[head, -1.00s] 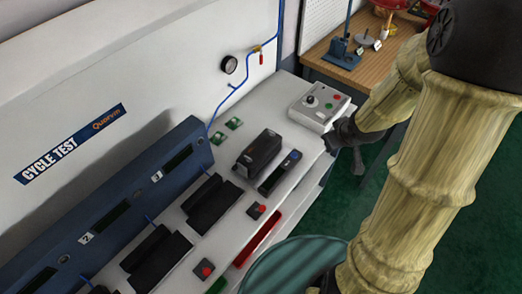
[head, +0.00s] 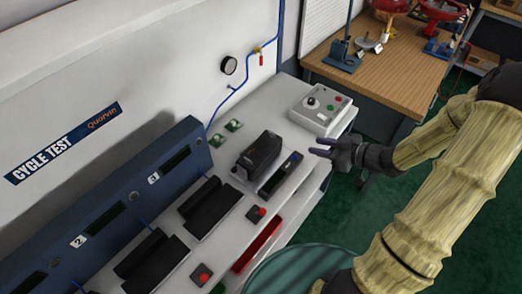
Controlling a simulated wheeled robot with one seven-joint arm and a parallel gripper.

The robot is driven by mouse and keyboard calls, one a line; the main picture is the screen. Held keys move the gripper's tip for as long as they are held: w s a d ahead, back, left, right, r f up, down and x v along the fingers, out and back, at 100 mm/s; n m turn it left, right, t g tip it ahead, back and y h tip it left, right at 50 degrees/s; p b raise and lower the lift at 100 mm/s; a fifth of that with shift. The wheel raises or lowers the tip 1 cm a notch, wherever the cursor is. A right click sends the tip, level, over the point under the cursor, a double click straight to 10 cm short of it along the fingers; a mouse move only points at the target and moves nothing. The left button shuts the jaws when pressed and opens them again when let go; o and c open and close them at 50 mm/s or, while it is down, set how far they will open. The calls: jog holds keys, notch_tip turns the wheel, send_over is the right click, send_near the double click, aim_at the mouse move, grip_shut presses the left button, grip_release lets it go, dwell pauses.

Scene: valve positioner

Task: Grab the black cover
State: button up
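A black boxy unit with a dark cover (head: 262,149) stands on the white bench, left of my gripper. It is the likeliest black cover, but I cannot tell whether the cover is a separate part. My gripper (head: 317,149) is above the bench's right edge, with its dark fingers pointing left towards the unit. The fingers look spread and empty, with a visible gap to the unit. Two black open holders, one nearer (head: 157,262) and one farther (head: 212,207), also sit on the bench.
A slim dark handheld device (head: 281,174) lies between the unit and my gripper. A grey control box (head: 321,107) stands behind. Red-button boxes (head: 256,214) and a red tray (head: 257,245) line the front. A wooden table (head: 395,85) stands at the back right.

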jog(key=p, duration=0.2)
send_near(276, 135)
jog(key=x, duration=0.4)
jog(key=shift+s+a+f, duration=0.1)
jog(key=shift+s+a, duration=0.05)
jog(key=shift+a, duration=0.4)
jog(key=shift+w+r+p+x, duration=0.15)
jog(key=shift+p+x, duration=0.15)
jog(key=shift+x, duration=0.6)
jog(key=shift+w+r+p+x, duration=0.1)
jog(key=shift+p+x, duration=0.25)
jog(key=shift+x, duration=0.5)
jog(key=shift+w+p+x, duration=0.15)
jog(key=shift+p+x, duration=0.15)
jog(key=shift+x, duration=0.6)
jog(key=shift+d, duration=0.2)
grip_shut()
